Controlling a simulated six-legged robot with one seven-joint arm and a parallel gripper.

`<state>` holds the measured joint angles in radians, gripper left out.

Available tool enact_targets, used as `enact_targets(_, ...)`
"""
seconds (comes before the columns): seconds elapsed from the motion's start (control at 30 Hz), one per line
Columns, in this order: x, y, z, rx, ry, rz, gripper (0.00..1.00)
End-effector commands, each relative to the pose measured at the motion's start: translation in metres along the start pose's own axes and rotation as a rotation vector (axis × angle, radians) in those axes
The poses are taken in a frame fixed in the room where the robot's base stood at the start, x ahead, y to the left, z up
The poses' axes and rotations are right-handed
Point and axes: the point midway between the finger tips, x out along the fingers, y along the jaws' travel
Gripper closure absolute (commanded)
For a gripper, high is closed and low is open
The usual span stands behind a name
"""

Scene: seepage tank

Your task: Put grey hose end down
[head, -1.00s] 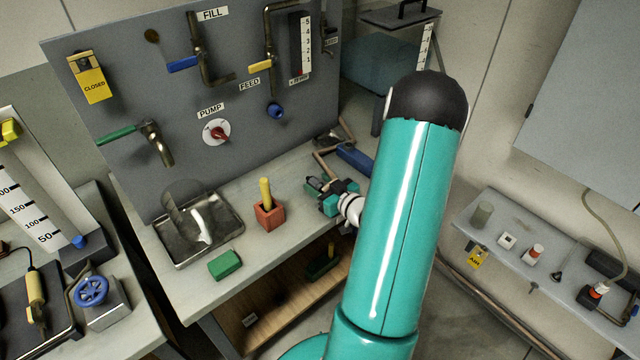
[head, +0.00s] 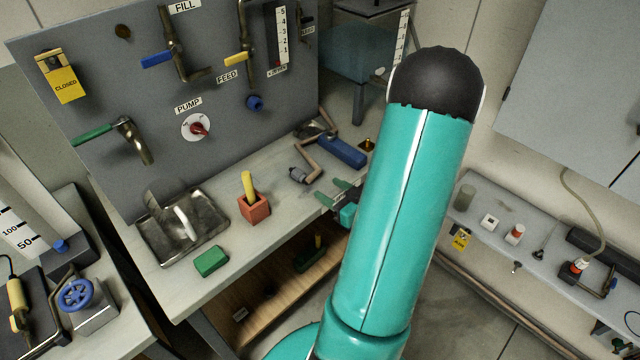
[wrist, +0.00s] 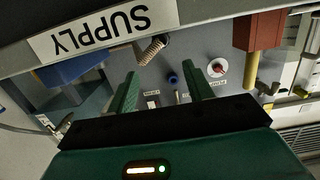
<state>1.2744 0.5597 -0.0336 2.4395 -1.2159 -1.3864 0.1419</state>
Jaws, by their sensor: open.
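The grey hose end (head: 298,175) lies on the bench top in the head view, at the near end of a tan hose (head: 312,160). My gripper (head: 334,192) is open and empty, to the right of the grey end near the bench's front edge, with a gap between them. The wrist view shows both green fingers (wrist: 160,85) spread with nothing between them. A ribbed tan hose piece (wrist: 153,47) shows beyond them; its tip is too small to judge.
A blue block (head: 343,152) lies right of the hose. A red holder with a yellow handle (head: 253,207), a green block (head: 211,261) and a metal tray (head: 160,245) stand to the left. The grey panel (head: 85,110) rises behind. A SUPPLY label (wrist: 105,30) shows in the wrist view.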

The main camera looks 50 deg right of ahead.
Motion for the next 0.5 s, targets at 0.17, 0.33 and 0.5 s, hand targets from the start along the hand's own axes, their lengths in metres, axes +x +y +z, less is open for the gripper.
enact_targets(0.17, -0.005, 0.0, 0.0, 0.0, 0.0, -0.001, 0.49)
enact_targets(0.33, 0.003, -0.001, -0.005, -0.029, -0.029, 0.005, 0.49)
enact_targets(0.5, 0.04, -0.006, -0.034, -0.155, -0.17, 0.054, 0.49)
